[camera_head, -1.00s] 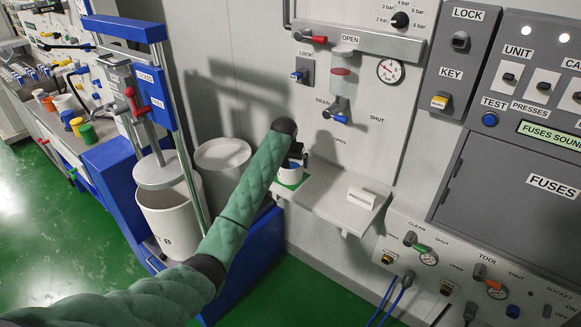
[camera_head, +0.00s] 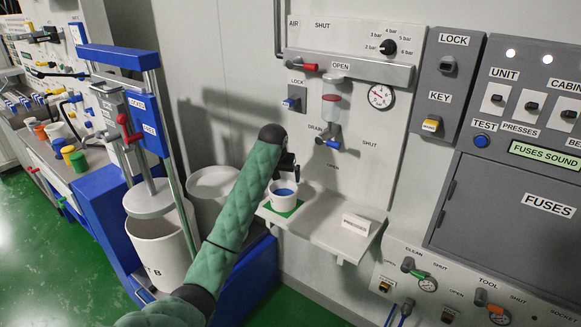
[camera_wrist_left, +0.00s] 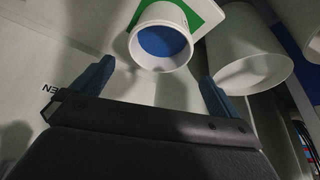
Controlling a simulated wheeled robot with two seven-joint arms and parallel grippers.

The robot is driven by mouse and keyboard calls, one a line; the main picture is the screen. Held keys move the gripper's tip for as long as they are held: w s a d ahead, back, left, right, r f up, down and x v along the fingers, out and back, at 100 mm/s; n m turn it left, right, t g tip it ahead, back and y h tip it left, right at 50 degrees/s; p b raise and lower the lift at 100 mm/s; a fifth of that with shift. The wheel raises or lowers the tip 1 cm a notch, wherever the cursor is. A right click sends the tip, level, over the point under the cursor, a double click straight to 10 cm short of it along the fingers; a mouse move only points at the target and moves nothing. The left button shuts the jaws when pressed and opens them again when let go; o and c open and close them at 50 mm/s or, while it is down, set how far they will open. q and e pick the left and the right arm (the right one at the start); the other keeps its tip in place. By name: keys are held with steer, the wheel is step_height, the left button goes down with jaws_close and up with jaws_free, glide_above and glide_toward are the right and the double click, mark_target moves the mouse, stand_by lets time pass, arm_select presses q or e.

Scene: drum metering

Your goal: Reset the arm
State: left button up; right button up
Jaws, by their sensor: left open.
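My left arm (camera_head: 235,215) reaches in from the bottom left of the head view. Its gripper (camera_head: 291,165) is at the wall panel, just above and behind a small white cup with blue contents (camera_head: 284,197), partly hidden by the wrist. In the left wrist view the two fingers (camera_wrist_left: 153,88) stand wide apart with nothing between them. The cup (camera_wrist_left: 160,40) lies beyond the fingertips, apart from them, on a green patch (camera_wrist_left: 205,14). My right gripper is not in view.
The cup stands on a wall shelf (camera_head: 318,228) with a small white label block (camera_head: 356,224). Above are a red-handled valve (camera_head: 307,67), a drain valve with blue handle (camera_head: 331,143) and a gauge (camera_head: 380,96). A blue press frame with a white drum (camera_head: 163,245) stands left.

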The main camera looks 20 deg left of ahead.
arm_select(q)
step_height(320, 180, up, 9)
steer(key=w+d+m+t, duration=0.2)
steer(key=t, duration=0.3)
steer(key=s+d+f+g, duration=0.1)
steer(key=s+d+f, duration=0.3)
steer(key=s+f, duration=1.15)
steer(key=s+d+f+g, duration=0.1)
steer(key=s+d+f, duration=0.2)
steer(key=s+f, duration=1.25)
steer(key=s+d+f+g, duration=0.1)
steer(key=s+f+g, duration=0.1)
steer(key=s+f, duration=0.5)
steer(key=s+f+g, duration=0.2)
steer(key=s+f, duration=0.6)
steer(key=s, duration=0.6)
steer(key=s+d+f+g+h, duration=0.1)
steer(key=s+f+g, duration=0.1)
steer(key=s+f, duration=0.5)
steer(key=s, duration=0.3)
steer(key=shift+s+d+f, duration=0.25)
steer(key=shift+s+d, duration=0.05)
steer(key=shift+s, duration=0.05)
